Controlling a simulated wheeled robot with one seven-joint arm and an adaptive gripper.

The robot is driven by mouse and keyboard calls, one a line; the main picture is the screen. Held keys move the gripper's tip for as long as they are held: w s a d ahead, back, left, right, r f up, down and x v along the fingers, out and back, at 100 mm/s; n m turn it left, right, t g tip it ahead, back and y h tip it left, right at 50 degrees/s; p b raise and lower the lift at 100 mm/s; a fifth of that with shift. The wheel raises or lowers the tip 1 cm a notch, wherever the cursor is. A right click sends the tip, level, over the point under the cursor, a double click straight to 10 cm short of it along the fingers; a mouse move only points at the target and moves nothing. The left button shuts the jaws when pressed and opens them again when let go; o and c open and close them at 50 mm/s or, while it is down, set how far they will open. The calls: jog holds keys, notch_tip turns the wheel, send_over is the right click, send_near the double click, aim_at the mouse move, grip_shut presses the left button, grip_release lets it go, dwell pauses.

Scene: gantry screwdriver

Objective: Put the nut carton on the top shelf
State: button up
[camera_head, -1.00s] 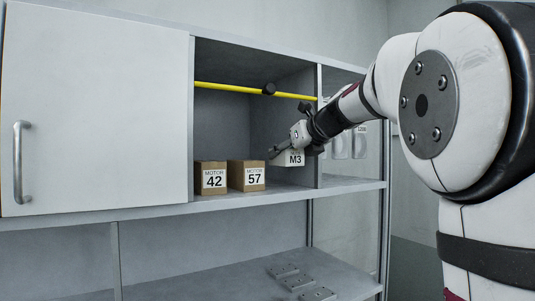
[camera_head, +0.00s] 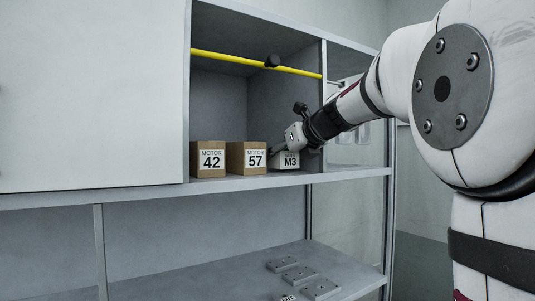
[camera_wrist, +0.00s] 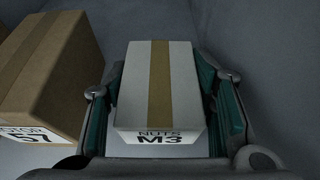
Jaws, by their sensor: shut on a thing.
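The nut carton (camera_head: 290,160) is a small white box labelled M3, at the right end of the row in the open compartment of the top shelf (camera_head: 300,179). In the wrist view the nut carton (camera_wrist: 158,88) has a brown tape strip and a "NUTS M3" label. My gripper (camera_head: 286,148) is shut on it, with teal pads (camera_wrist: 212,92) at both sides. The carton looks upright and at shelf height; I cannot tell whether its base touches the shelf. My gripper hides part of its top in the head view.
Two brown cartons, Motor 42 (camera_head: 208,160) and Motor 57 (camera_head: 247,158), stand to the left of the nut carton. A yellow bar (camera_head: 225,60) with a black knob crosses the compartment above. A divider (camera_head: 323,110) stands close on the right. Small plates (camera_head: 291,273) lie on the lower shelf.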

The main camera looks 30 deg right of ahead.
jog(key=shift+f, duration=0.25)
jog(key=o, duration=1.5)
jog(key=shift+s, duration=0.1)
